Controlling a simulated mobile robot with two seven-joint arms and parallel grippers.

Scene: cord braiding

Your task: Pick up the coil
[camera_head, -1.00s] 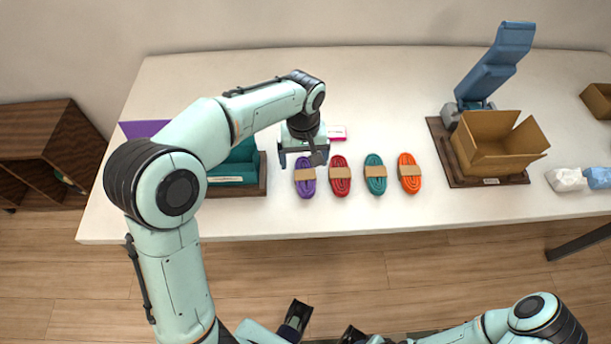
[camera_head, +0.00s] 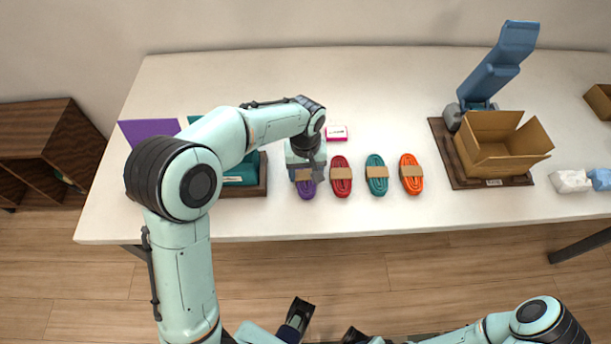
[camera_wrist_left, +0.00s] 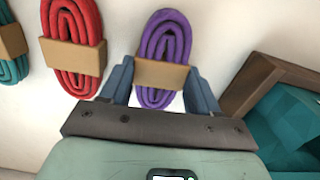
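Four coils of cord lie in a row on the white table, each with a tan paper band: a purple coil (camera_head: 307,191), a red coil (camera_head: 341,163), a teal coil (camera_head: 376,161) and an orange coil (camera_head: 411,160). My left gripper (camera_head: 305,175) is down over the purple coil and partly hides it in the head view. In the left wrist view, the purple coil (camera_wrist_left: 164,45) lies between the two open fingers of the left gripper (camera_wrist_left: 160,92), with small gaps beside its band. The red coil (camera_wrist_left: 75,22) lies beside the left finger. My right gripper is not seen.
A wooden tray with a teal insert (camera_head: 262,185) stands close to the left gripper; its edge also shows in the wrist view (camera_wrist_left: 240,85). A pink-edged box (camera_head: 336,133) lies behind the coils. An open carton (camera_head: 495,150) stands on a brown board at right.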

